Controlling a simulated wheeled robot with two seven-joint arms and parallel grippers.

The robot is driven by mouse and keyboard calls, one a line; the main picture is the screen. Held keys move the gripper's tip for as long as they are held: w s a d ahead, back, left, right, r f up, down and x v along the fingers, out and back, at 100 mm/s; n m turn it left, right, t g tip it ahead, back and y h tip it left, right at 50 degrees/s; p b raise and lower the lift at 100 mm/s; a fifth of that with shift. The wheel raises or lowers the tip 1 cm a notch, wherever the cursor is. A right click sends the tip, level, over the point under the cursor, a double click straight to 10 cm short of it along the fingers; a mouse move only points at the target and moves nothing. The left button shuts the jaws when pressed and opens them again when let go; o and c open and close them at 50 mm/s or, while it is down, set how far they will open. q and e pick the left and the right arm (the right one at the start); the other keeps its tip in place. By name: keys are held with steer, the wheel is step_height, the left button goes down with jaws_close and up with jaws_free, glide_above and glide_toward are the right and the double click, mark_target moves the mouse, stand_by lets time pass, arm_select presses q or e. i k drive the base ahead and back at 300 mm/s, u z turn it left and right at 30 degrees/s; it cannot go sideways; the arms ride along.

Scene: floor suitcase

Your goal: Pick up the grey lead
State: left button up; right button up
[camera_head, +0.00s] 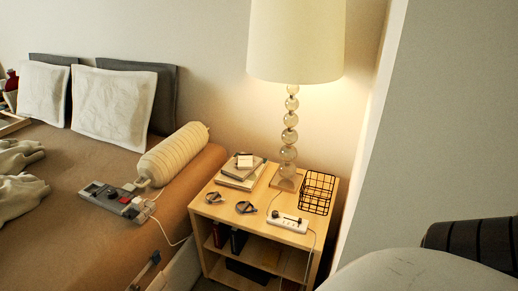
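Two small dark grey looped items lie on the wooden nightstand, a left loop (214,197) and a right loop (245,207). They look like short coiled leads, but they are too small to be sure. A thin grey cord runs down the nightstand's front from a white power strip (287,222) with a dark plug in it. A white cord hangs from a grey power strip (118,199) on the bed. I cannot tell which of these is the grey lead. Neither of my grippers can be made out.
The nightstand (237,222) also holds stacked books (240,177), a lamp (288,150) and a black wire basket (318,191). A white bolster (174,153) lies on the bed (85,235). A grey wall closes off the right side. A rounded pale shape fills the bottom right.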

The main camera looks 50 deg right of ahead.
mark_target(215, 195)
steer(key=z, duration=0.65)
steer(key=k, duration=1.25)
steer(key=u, duration=1)
steer(key=i, duration=1.25)
steer(key=z, duration=1)
steer(key=i, duration=0.85)
steer(key=z, duration=0.65)
steer(key=i, duration=0.4)
